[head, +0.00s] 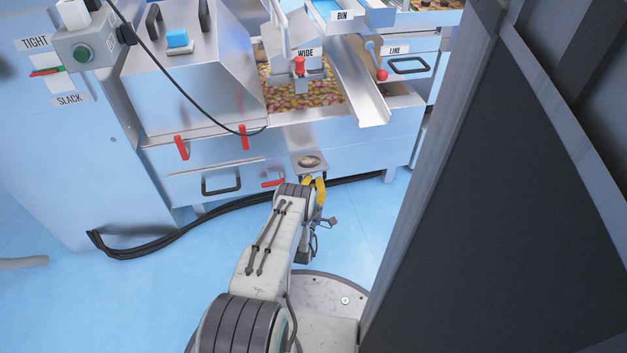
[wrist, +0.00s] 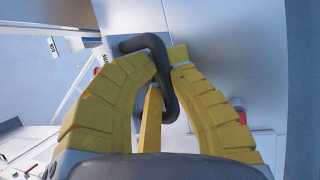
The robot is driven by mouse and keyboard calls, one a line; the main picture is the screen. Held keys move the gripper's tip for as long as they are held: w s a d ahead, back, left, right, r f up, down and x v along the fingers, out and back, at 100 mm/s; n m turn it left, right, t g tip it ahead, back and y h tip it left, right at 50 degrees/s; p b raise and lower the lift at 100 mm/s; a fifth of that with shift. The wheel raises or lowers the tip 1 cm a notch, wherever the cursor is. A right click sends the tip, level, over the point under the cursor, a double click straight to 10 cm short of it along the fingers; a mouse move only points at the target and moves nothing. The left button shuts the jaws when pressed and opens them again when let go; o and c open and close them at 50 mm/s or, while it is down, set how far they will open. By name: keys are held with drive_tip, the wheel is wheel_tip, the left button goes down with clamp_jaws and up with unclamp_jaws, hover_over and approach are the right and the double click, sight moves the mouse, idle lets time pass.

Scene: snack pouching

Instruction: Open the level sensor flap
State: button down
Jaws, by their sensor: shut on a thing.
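In the head view the handle is hidden by my arm and gripper. I cannot read a label that names the level sensor flap, and I cannot tell whether the panel is open.
A drawer with a black handle (head: 221,182) and a red latch (head: 272,183) are left of my gripper. Red clips (head: 181,147) sit above. Black cables (head: 160,241) lie along the floor. A large dark panel (head: 510,220) fills the right side.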

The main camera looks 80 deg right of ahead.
sight(314, 171)
drive_tip(key=shift+d+f+h, duration=0.1)
drive_tip(key=shift+f+h, duration=0.35)
drive_tip(key=shift+h, duration=0.05)
drive_tip(key=shift+d+m, duration=0.1)
drive_tip(key=shift+m, duration=0.2)
drive_tip(key=c, duration=1.4)
unclamp_jaws()
drive_tip(key=shift+s, duration=0.1)
drive_tip(key=shift+o, duration=0.2)
drive_tip(key=shift+r, duration=5)
